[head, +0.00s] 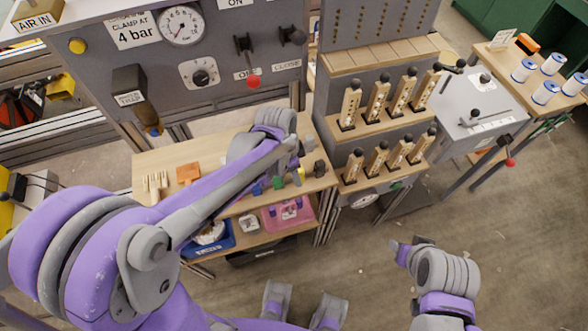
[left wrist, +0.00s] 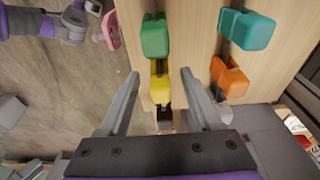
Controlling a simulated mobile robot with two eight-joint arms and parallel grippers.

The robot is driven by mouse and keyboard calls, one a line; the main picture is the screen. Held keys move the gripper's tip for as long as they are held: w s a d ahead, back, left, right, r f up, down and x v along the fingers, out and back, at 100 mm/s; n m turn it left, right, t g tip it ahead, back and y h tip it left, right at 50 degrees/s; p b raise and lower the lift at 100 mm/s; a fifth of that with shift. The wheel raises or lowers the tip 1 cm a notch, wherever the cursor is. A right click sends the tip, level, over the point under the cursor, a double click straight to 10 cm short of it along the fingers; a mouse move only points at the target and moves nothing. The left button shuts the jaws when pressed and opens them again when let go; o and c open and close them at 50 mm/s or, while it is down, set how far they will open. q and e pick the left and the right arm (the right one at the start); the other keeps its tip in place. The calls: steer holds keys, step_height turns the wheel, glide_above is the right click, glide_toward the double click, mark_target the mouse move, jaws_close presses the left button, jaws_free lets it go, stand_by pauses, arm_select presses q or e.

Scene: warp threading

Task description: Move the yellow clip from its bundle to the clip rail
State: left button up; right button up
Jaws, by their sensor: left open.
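The yellow clip (left wrist: 159,83) sits over the wooden table top in the left wrist view, on a dark strand or strip. My left gripper (left wrist: 160,76) is open, with one finger on each side of the yellow clip and visible gaps to both. In the head view a small yellow piece (head: 299,175) shows below my left wrist; my arm hides part of that area. I cannot make out the clip rail for certain. My right gripper (head: 404,252) is over the floor at the lower right, away from the table; its jaws are unclear.
A green clip (left wrist: 155,36) is just beyond the yellow one. A teal clip (left wrist: 250,29) and an orange clip (left wrist: 228,77) are to the right. Wooden combs (head: 154,184) lie on the table's left. A pink bin (head: 288,213) and blue bin (head: 212,238) stand on the shelf below.

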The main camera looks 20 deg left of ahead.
arm_select(q)
steer(key=shift+r, duration=0.1)
step_height(320, 180, up, 10)
steer(key=s+a+p, duration=0.1)
steer(key=shift+a+r, duration=0.25)
steer(key=s+a+n+t+y+p, duration=0.1)
steer(key=s+a+n+t+p, duration=0.2)
steer(key=s+n, duration=0.8)
steer(key=shift+s+a+t+y+p, duration=0.3)
steer(key=shift+s+a+t, duration=0.2)
steer(key=shift+s+t, duration=0.15)
